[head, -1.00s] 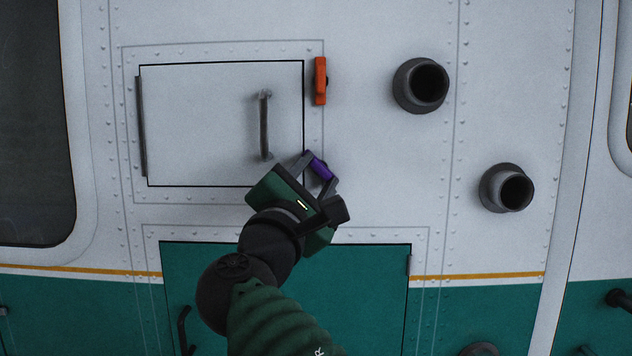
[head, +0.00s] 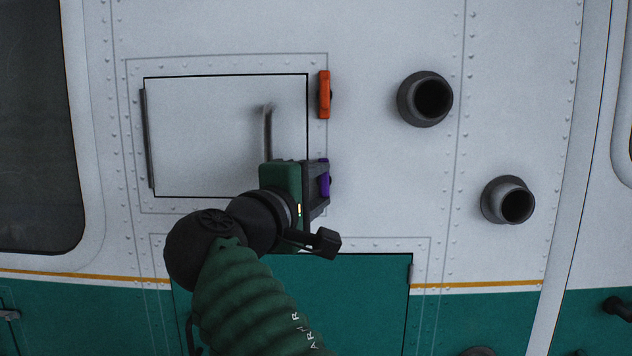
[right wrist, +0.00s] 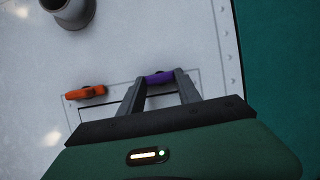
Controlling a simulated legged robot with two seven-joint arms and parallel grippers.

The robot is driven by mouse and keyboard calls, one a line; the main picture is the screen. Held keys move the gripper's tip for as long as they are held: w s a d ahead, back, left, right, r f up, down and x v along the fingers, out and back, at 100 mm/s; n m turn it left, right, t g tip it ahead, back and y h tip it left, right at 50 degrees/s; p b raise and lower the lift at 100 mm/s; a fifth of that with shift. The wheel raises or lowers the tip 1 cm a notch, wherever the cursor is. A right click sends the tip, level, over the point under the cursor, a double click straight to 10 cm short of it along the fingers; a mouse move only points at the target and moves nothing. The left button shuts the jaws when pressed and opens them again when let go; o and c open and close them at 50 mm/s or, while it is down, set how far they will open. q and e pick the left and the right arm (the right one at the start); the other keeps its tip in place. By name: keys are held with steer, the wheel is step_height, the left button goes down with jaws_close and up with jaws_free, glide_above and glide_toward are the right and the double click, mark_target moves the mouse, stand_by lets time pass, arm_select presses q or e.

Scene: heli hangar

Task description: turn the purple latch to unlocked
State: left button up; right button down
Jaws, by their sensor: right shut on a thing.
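The purple latch (head: 325,179) is at the right edge of the white hatch panel (head: 215,130), near its lower corner. It stands nearly upright in the head view. My right gripper (head: 320,182) is shut on it, coming from below left and partly covering it. In the right wrist view the purple latch (right wrist: 158,77) lies between the two fingertips (right wrist: 160,83). My left gripper is not in view.
An orange latch (head: 324,95) stands upright above the purple one. A grey bar handle (head: 267,130) on the hatch is close to my gripper. Two dark round ports (head: 424,99) (head: 508,201) stick out on the right. A green lower panel (head: 360,300) is below.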

steer(key=shift+a+f, duration=0.1)
steer(key=shift+f, duration=0.25)
steer(key=c, duration=1.1)
jaws_free()
steer(key=shift+c, duration=0.2)
steer(key=o, duration=0.3)
steer(key=shift+r, duration=0.2)
steer(key=shift+s, duration=0.1)
steer(key=shift+s, duration=0.25)
steer(key=b+v, duration=0.3)
steer(key=v, duration=1.3)
steer(key=shift+r, duration=0.2)
